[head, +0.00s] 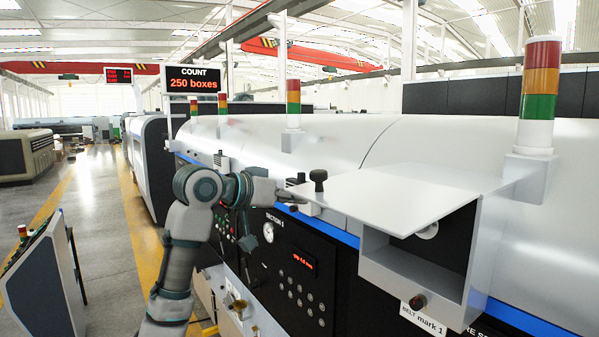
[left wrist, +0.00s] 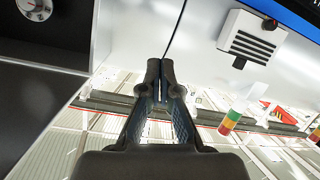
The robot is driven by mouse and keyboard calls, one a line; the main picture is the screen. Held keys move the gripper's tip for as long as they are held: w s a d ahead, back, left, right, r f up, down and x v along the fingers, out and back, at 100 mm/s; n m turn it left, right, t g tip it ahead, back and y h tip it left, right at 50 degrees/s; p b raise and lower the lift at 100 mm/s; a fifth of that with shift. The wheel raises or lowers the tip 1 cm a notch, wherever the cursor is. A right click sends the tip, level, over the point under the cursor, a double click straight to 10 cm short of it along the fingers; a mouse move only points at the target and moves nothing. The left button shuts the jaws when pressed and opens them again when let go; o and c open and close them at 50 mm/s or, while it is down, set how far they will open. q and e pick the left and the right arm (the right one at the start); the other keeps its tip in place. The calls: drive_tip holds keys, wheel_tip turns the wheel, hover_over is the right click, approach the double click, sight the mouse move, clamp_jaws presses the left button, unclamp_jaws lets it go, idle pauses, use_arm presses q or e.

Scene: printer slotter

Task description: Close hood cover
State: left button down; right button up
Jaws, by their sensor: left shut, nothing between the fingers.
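The hood cover (head: 410,195) is a flat light-grey panel standing out nearly level above an open box (head: 455,280) on the machine's front. The box's front is open, with a dark inside and a round gauge. A black knob (head: 319,177) shows at the panel's left end. My left gripper (head: 297,184) is beside that knob; I cannot tell whether they touch. In the left wrist view its fingers (left wrist: 160,70) are shut and empty. There the gauge (left wrist: 35,8) and a dark surface, apparently the cover's underside (left wrist: 35,105), lie to the left. My right gripper is not in view.
A signal tower (head: 540,95) stands just behind the box. The machine's panel of buttons and dials (head: 290,270) lies below my left gripper. A small console (head: 45,270) stands at lower left, with open floor (head: 95,200) beyond.

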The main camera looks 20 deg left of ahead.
use_arm(q)
drive_tip(key=s+r+m+h+p, duration=0.1)
drive_tip(key=s+r+m, duration=0.1)
drive_tip(key=s+r, duration=0.8)
drive_tip(key=s+r+m, duration=0.1)
drive_tip(key=s+r, duration=0.5)
drive_tip(key=s, duration=0.7)
drive_tip(key=shift+t, duration=0.3)
drive_tip(key=p+x, duration=0.2)
drive_tip(key=x, duration=0.8)
drive_tip(key=shift+w+d, duration=0.1)
drive_tip(key=shift+d, duration=0.2)
wheel_tip(320, 180, down, 2)
drive_tip(key=shift+f, duration=0.25)
drive_tip(key=shift+a+f, duration=0.15)
drive_tip(key=shift+f, duration=0.6)
drive_tip(key=shift+a, duration=0.1)
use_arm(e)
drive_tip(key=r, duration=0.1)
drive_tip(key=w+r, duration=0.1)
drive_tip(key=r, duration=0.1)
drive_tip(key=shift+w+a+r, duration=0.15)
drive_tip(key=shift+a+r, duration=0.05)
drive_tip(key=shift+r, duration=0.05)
